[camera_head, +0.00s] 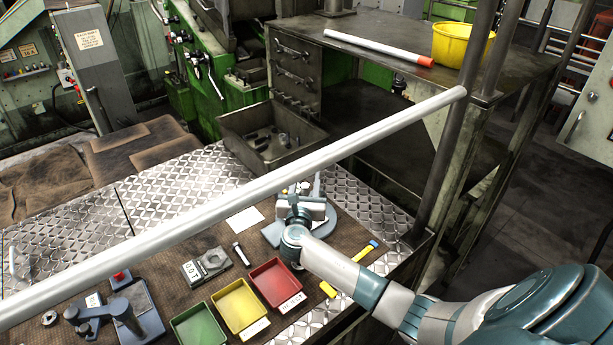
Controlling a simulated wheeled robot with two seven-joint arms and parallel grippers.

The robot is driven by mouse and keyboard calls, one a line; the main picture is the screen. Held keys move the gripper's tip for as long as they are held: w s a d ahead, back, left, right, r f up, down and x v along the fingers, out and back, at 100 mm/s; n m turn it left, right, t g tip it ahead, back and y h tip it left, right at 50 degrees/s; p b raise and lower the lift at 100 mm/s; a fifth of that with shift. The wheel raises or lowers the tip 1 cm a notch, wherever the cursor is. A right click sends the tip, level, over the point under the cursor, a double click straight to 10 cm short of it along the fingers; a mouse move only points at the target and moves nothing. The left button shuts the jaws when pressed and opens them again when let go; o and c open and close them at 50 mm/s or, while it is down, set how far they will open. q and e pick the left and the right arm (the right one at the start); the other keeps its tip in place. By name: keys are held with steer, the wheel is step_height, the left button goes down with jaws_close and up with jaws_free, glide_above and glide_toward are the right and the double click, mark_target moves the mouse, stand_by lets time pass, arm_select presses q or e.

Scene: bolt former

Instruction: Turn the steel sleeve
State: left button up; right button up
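My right arm comes in from the lower right. Its gripper (303,196) is over a blue-grey fixture (322,236) on the bench and covers most of it. A small upright silver piece (317,184) shows just behind the gripper; I cannot tell whether it is the steel sleeve or part of the fixture. The fingertips are partly hidden, so I cannot tell whether they are open or hold anything. A small metal cylinder with a dark end (241,254) lies on the brown mat, left of the gripper and apart from it. My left gripper is not in view.
A long grey rail (180,232) crosses the view. Green (199,328), yellow (238,306) and red (276,284) trays stand at the mat's front. A metal bin (262,155) stands behind.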

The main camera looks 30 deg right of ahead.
steer(key=shift+w+d, duration=0.1)
steer(key=shift+d, duration=0.05)
jaws_close()
steer(key=shift+m+g+h, duration=0.4)
steer(key=shift+h, duration=0.1)
